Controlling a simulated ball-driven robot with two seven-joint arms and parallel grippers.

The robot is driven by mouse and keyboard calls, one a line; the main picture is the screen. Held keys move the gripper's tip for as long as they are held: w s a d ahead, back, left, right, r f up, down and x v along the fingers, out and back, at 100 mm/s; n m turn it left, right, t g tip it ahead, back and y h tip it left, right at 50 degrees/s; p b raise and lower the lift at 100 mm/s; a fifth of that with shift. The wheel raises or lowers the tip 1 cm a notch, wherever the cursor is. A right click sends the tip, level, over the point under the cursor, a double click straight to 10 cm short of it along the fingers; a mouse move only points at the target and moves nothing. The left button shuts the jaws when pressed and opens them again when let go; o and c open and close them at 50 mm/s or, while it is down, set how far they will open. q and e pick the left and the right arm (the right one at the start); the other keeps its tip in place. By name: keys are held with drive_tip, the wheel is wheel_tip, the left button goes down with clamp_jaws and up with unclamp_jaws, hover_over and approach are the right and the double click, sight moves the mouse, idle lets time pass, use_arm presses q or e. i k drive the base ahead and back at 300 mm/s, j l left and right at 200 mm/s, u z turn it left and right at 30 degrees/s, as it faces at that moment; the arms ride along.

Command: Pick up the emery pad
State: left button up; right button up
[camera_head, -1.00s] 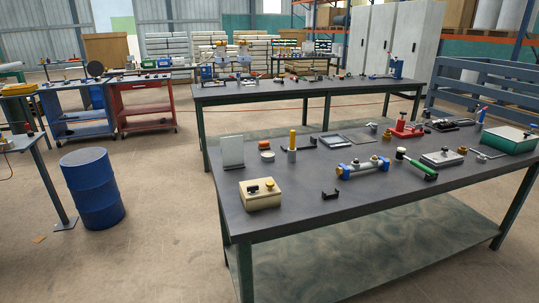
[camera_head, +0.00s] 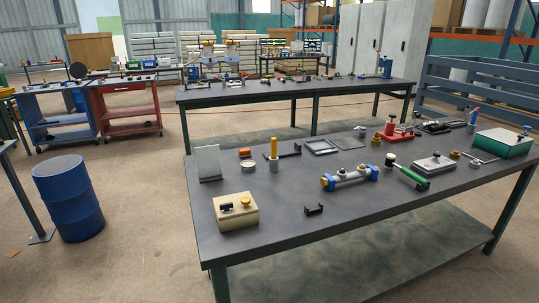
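No part is plainly marked as the emery pad, and I cannot tell for sure which it is. A small orange-brown block (camera_head: 245,153) lies on the near workbench (camera_head: 275,204), behind a round white-rimmed piece (camera_head: 248,165). A flat grey plate (camera_head: 348,142) lies farther back, beside a shallow grey tray (camera_head: 320,147); either the block or the plate could be the pad. Neither of my grippers is in view, and nothing is held in sight.
A beige control box (camera_head: 236,211) stands at the bench's near left, with an upright grey panel (camera_head: 207,163) behind it. A blue-ended cylinder assembly (camera_head: 349,177) and green-handled hammer (camera_head: 408,176) lie mid-bench. A blue barrel (camera_head: 68,197) stands on open floor left.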

sight(246, 153)
drive_tip(key=i+j+u, duration=0.45)
drive_tip(key=j, duration=0.3)
drive_tip(key=i+j+u, duration=0.45)
drive_tip(key=j, duration=0.2)
drive_tip(key=i+j+z, duration=0.1)
drive_tip(key=i, duration=0.45)
drive_tip(key=i+j, duration=0.3)
drive_tip(key=i, duration=0.2)
drive_tip(key=i+z, duration=0.3)
drive_tip(key=z, duration=0.15)
drive_tip(key=i+z, duration=0.25)
drive_tip(key=z, duration=0.2)
drive_tip(key=i+j+z, duration=0.2)
drive_tip(key=z, duration=0.25)
drive_tip(key=i+j+z, duration=0.25)
drive_tip(key=z, duration=0.2)
drive_tip(key=i+j+z, duration=0.2)
drive_tip(key=j+z, duration=0.25)
drive_tip(key=l, duration=0.1)
